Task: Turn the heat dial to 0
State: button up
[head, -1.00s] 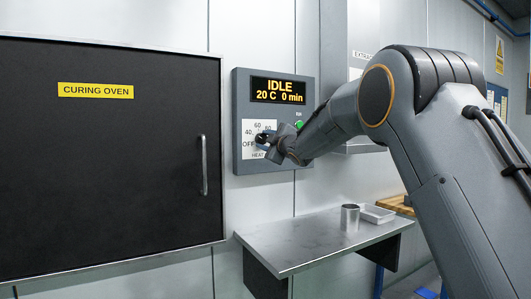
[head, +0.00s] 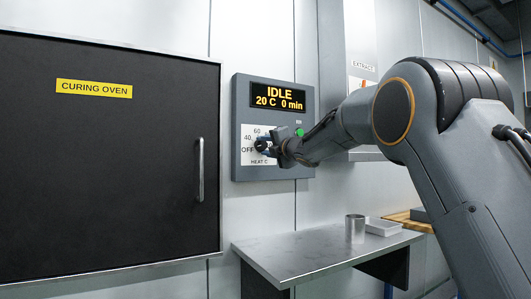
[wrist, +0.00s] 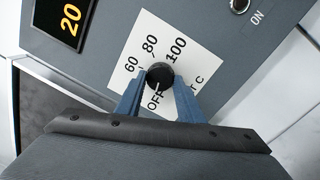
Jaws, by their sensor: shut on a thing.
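The heat dial (head: 261,147) is a small black knob on a white scale plate on the grey control panel. In the wrist view the dial (wrist: 159,72) has a white pointer mark aimed down toward the OFF label (wrist: 154,101). The labels 60, 80 and 100 also show there. My gripper (wrist: 159,82) is shut on the dial, with one blue finger on each side of it. In the head view my gripper (head: 271,147) reaches the dial from the right and hides part of the scale.
The panel display (head: 278,97) reads IDLE, 20 C, 0 min. A green button (head: 299,132) is right of the dial. The black curing oven door (head: 100,170) is at left. A metal shelf (head: 315,255) below holds a metal cup (head: 355,228) and a tray (head: 383,227).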

jog(key=shift+r+n+b, duration=0.1)
jog(key=shift+n+b, duration=0.2)
jog(key=shift+n, duration=0.4)
jog(key=o, duration=1.1)
jog(key=shift+c, duration=0.2)
jog(key=shift+s+d, duration=0.1)
jog(key=b+v, duration=0.1)
jog(key=v, duration=0.6)
jog(key=shift+s+d, duration=0.15)
jog(key=shift+d, duration=0.05)
